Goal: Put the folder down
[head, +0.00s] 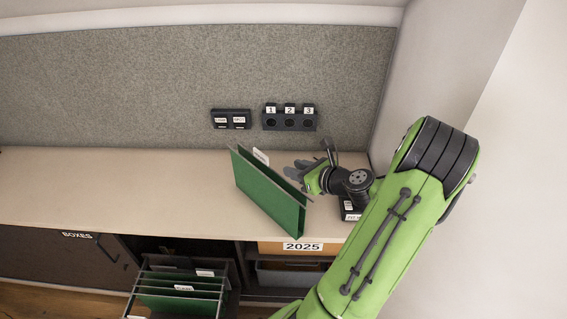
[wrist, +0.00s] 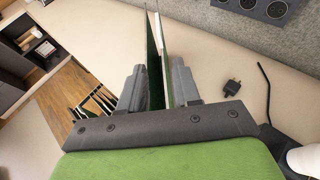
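The green folder (head: 268,198) is upright and tilted in the head view, over the right part of the desk (head: 110,190), with its lower corner near the desk's front edge. A white tab shows at its top. I cannot tell whether its bottom touches the desk. My gripper (head: 302,174) is at the folder's right side. In the wrist view my gripper (wrist: 161,88) has one finger on each side of the folder (wrist: 156,50), closed on it, with the folder reaching away from the palm. The folder's lower part is partly hidden by the fingers.
An open drawer frame with hanging green folders (head: 180,293) stands below the desk front. A box labelled 2025 (head: 285,247) sits on the shelf beside it. A numbered socket panel (head: 290,118) is on the grey partition. A small black plug (wrist: 233,87) lies on the desk. The desk's left is clear.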

